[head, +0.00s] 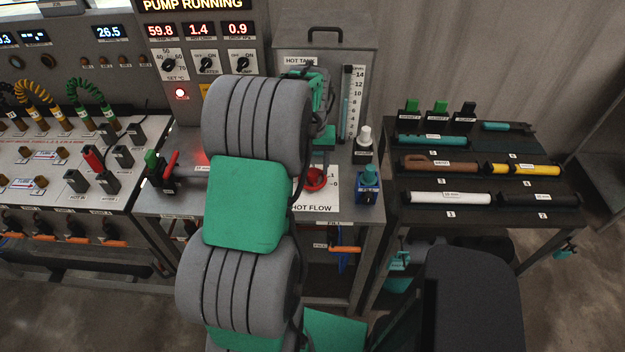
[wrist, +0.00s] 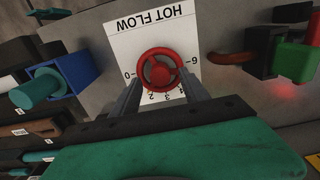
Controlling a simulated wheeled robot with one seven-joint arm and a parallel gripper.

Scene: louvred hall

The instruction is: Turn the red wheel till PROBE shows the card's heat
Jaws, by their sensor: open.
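The red wheel (head: 316,180) sits on the white HOT FLOW plate (head: 318,207), partly hidden by my arm in the head view. In the wrist view the red wheel (wrist: 160,69) shows whole on its plate, with a number scale from 0 to 6 around it. I cannot tell where it points. My gripper (wrist: 161,84) is open, one finger on each side of the wheel's near part; I cannot tell if they touch it. A display (head: 108,32) reads 26.5; its label is too small to read, so I cannot tell if it is PROBE. No card is readable.
The console (head: 200,34) reads PUMP RUNNING, 59.8, 1.4 and 0.9. A blue valve block with a teal knob (wrist: 50,85) stands left of the wheel in the wrist view; a green-and-black block (wrist: 290,58) stands right. A dark rack (head: 480,215) of tubes stands at right.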

